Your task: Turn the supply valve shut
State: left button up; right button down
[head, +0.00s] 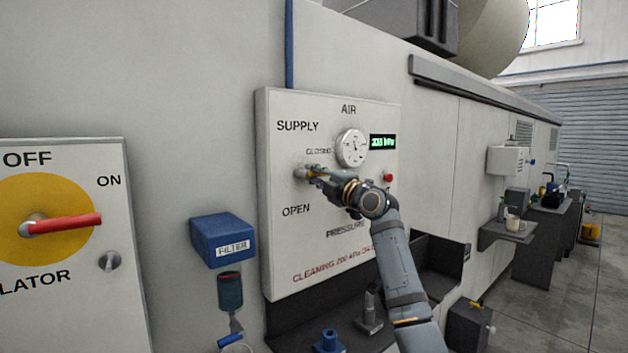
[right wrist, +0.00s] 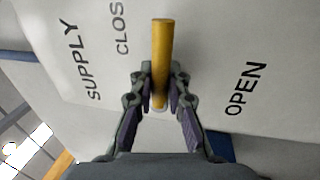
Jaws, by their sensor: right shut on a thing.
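The supply valve has a yellow handle (right wrist: 162,50), and it sits on the white air panel (head: 330,265) between the words CLOSED and OPEN. My right gripper (right wrist: 160,92) is shut on the handle, with one finger on each side of it. In the head view my right gripper (head: 322,180) reaches the valve (head: 302,173) from the right and hides part of the handle. The handle appears to point sideways from the valve body, towards my gripper. My left gripper is not in view.
A pressure gauge (head: 351,147), a green display (head: 383,142) and a red button (head: 388,177) are on the same panel. A blue filter unit (head: 223,240) hangs left of it. An isolator panel with a red handle (head: 62,225) is at the far left.

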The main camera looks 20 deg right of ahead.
jog(key=shift+f, duration=0.25)
jog(key=c, duration=1.3)
grip_release()
jog(key=shift+r, duration=0.2)
jog(key=v, duration=1.2)
